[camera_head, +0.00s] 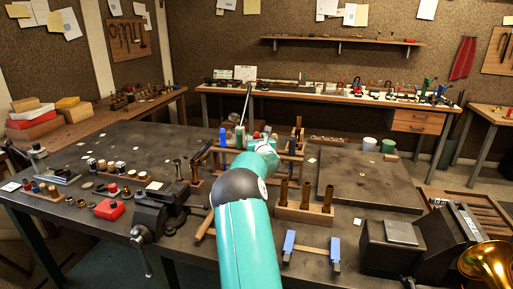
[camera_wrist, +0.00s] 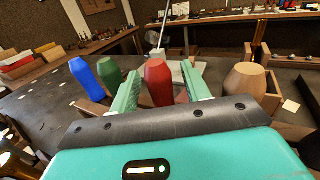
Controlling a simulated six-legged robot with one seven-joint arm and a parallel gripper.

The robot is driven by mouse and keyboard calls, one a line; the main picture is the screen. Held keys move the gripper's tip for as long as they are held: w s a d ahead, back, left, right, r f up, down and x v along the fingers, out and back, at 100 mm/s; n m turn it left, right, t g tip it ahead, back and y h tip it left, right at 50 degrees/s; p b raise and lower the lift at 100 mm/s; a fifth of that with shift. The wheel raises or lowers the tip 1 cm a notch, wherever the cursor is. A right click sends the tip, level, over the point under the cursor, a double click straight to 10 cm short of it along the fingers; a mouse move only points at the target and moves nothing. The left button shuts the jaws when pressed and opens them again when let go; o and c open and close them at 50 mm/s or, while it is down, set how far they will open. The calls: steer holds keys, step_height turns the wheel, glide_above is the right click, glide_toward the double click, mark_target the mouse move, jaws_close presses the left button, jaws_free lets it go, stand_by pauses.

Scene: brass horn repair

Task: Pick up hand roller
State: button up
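In the wrist view, a red handle (camera_wrist: 158,84) stands upright between the two green fingers of my gripper (camera_wrist: 160,85). The fingers are apart, and I see no clear grip on the handle. A blue handle (camera_wrist: 86,80) and a green handle (camera_wrist: 111,76) stand to the left, and a tan handle (camera_wrist: 245,82) to the right. I cannot tell which of these belongs to the hand roller; their lower parts are hidden by my gripper. In the head view, my teal arm reaches to the wooden rack (camera_head: 291,143) and hides part of it.
A bench vise (camera_head: 158,207) stands left of my arm. A wooden block with brown tubes (camera_head: 304,213) stands to the right. A dark flat plate (camera_head: 368,183) lies farther right, and a brass horn bell (camera_head: 490,262) is at the lower right.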

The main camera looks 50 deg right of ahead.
jaws_close()
steer(key=shift+r, duration=0.1)
